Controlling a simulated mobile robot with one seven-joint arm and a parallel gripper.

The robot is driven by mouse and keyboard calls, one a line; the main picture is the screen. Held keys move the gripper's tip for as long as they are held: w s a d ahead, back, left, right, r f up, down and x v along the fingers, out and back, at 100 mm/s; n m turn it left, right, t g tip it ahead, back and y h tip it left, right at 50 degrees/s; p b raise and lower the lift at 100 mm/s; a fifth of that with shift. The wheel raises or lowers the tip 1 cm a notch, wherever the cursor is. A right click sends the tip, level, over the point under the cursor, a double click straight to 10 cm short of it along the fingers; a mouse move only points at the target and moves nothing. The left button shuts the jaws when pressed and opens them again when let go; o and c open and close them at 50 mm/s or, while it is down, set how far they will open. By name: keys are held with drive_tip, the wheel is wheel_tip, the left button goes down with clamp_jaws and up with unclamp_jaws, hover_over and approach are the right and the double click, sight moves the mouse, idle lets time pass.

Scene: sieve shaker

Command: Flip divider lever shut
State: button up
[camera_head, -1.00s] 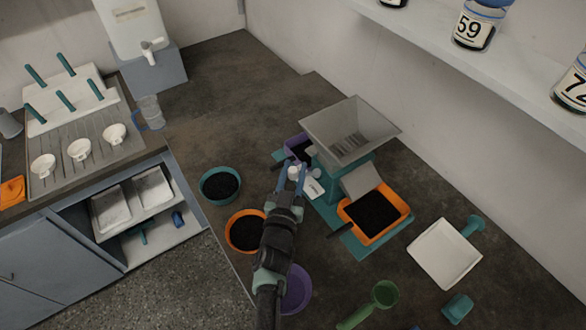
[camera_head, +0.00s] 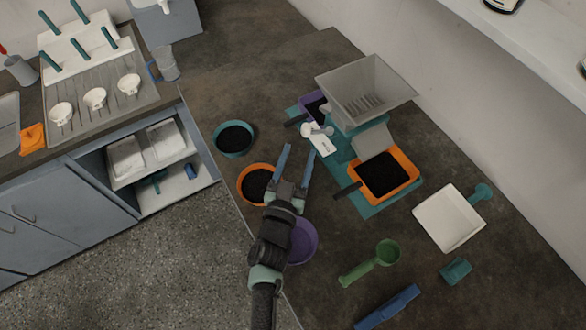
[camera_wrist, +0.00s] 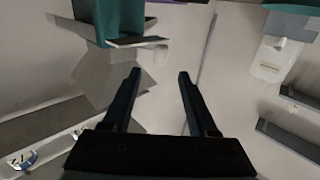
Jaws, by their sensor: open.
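The sieve shaker has a grey hopper (camera_head: 366,88) on a teal stand (camera_head: 342,150). A small white lever-like part with a rounded end (camera_head: 309,129) sticks out on its left side, above a white label card (camera_head: 321,141). I take this part as the divider lever, but its exact setting is hard to tell. My gripper (camera_head: 295,150) is open and empty, just below and left of the lever, apart from it. In the wrist view my open fingers (camera_wrist: 160,74) have nothing between them. The hopper (camera_wrist: 108,75) and teal stand (camera_wrist: 120,18) show beyond, upper left.
An orange tray of dark grains (camera_head: 385,174) sits right of the gripper; a purple one (camera_head: 314,104) is behind the lever. Orange (camera_head: 255,184), teal (camera_head: 234,139) and purple (camera_head: 301,241) bowls surround my arm. A white pan (camera_head: 447,218) and green scoop (camera_head: 373,262) lie right.

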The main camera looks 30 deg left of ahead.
drive_tip(key=shift+s+d, duration=0.25)
drive_tip(key=shift+s, duration=0.85)
drive_tip(key=shift+s+d, duration=0.2)
drive_tip(key=shift+s, duration=0.85)
drive_tip(key=shift+w, duration=0.1)
drive_tip(key=w+d+r+t+y, duration=0.1)
drive_tip(key=w+r+t, duration=0.15)
drive_tip(key=r, duration=0.95)
drive_tip(key=w+r+n+t+y, duration=0.1)
drive_tip(key=w+r, duration=0.3)
drive_tip(key=r, duration=0.7)
drive_tip(key=w+d+r+t+y, duration=0.1)
drive_tip(key=w+r, duration=0.2)
drive_tip(key=r, duration=0.9)
drive_tip(key=s+d+r+t+h, duration=0.1)
drive_tip(key=s+d+r, duration=0.15)
drive_tip(key=r, duration=0.55)
drive_tip(key=s+d+r+t, duration=0.2)
drive_tip(key=d+r, duration=0.2)
drive_tip(key=r, duration=0.5)
drive_tip(key=s+d+r+m+t+h, duration=0.2)
drive_tip(key=s+d+r+h, duration=0.3)
drive_tip(key=s+r, duration=0.5)
drive_tip(key=shift+d+r+m, duration=0.6)
drive_tip(key=shift+d+r, duration=0.25)
drive_tip(key=shift+d, duration=0.4)
